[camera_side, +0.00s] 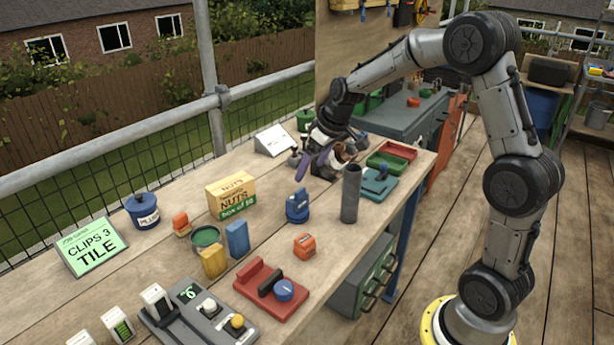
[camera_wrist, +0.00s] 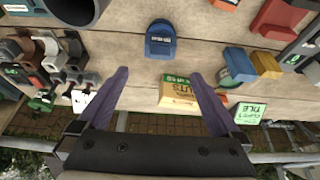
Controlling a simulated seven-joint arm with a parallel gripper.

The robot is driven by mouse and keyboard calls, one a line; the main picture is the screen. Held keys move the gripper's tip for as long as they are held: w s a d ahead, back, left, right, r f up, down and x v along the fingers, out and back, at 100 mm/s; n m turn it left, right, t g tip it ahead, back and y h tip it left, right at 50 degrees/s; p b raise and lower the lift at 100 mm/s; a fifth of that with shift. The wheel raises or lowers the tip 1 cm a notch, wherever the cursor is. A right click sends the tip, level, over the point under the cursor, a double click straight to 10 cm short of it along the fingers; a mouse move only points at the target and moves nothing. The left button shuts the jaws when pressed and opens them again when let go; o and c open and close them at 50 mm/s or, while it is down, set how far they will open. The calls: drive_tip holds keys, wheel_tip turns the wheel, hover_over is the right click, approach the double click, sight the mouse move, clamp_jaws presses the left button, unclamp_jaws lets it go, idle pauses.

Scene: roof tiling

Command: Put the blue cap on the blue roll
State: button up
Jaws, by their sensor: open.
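My gripper (camera_side: 322,160) is at the far end of the bench in the side view. In the wrist view its two purple fingers (camera_wrist: 160,74) are spread apart with nothing between them. A rounded blue piece with a label (camera_side: 297,207) stands mid-bench, apart from the gripper; in the wrist view it shows beyond the fingertips (camera_wrist: 160,40). A blue round piece (camera_side: 284,290) sits on a red base nearer the front. A blue lidded pot (camera_side: 143,212) stands by the railing side. I cannot tell for sure which blue pieces are the cap and the roll.
A dark upright tube (camera_side: 350,193) stands right of the rounded blue piece. A nuts box (camera_side: 231,195), blue block (camera_side: 237,239), yellow block (camera_side: 213,262), orange block (camera_side: 304,246) and red tray (camera_side: 391,155) stand around. Bare wood lies between the nuts box and the rounded blue piece.

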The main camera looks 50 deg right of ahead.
drive_tip(key=s+a+r, duration=0.9)
drive_tip(key=s, duration=0.3)
drive_tip(key=s+a, duration=0.2)
drive_tip(key=s, duration=0.6)
drive_tip(key=s+a+f+t, duration=0.1)
drive_tip(key=s+a, duration=0.1)
drive_tip(key=s, duration=0.6)
drive_tip(key=shift+s, duration=0.3)
